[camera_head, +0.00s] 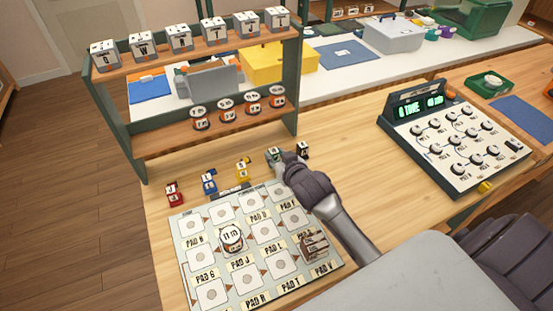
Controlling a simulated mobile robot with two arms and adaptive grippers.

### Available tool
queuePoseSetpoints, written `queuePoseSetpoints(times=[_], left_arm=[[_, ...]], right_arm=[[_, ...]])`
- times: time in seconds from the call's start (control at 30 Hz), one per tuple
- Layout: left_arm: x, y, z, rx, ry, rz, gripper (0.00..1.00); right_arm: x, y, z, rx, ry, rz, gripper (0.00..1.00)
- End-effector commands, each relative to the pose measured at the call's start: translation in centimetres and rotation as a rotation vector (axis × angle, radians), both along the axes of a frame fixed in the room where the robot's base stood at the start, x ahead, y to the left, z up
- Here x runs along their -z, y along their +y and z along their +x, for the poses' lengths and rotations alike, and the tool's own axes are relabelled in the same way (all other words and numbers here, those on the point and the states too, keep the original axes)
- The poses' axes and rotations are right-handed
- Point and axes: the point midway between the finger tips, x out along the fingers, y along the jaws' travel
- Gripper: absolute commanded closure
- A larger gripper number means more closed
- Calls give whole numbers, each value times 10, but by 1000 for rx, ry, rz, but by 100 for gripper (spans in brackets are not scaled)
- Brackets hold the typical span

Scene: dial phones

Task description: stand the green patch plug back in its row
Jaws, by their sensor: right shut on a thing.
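The green patch plug (273,154) shows at the tip of my right gripper (285,160), which is shut on it. It looks about upright at its place in the row, between the yellow plug (243,169) and the black plug (303,150). The gripper hides part of it, so I cannot tell whether its base touches the table. The blue plug (209,183) and red plug (174,193) stand further left in the same row. My left gripper is not in view.
A pad board (180,222) lies in front of the row, bearing a round white piece (232,239) and a brown block (314,245). A two-tier rack (145,148) stands behind. A dial console (455,175) stands to the right, with bare table between.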

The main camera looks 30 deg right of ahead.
Motion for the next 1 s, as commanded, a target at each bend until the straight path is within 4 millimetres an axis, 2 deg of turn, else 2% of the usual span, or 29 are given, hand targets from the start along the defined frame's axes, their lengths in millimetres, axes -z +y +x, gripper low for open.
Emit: queuePoseSetpoints(times=[0.13,0.5,0.53,0.67,1.0], left_arm=[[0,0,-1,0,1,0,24],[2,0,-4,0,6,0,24],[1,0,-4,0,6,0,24],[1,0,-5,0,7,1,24],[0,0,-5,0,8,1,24]], right_arm=[[14,0,0,0,-2,1,100],[19,0,0,0,-1,1,100],[18,0,0,0,-1,1,67],[18,0,0,0,-1,1,46],[14,0,0,0,-2,1,46]])
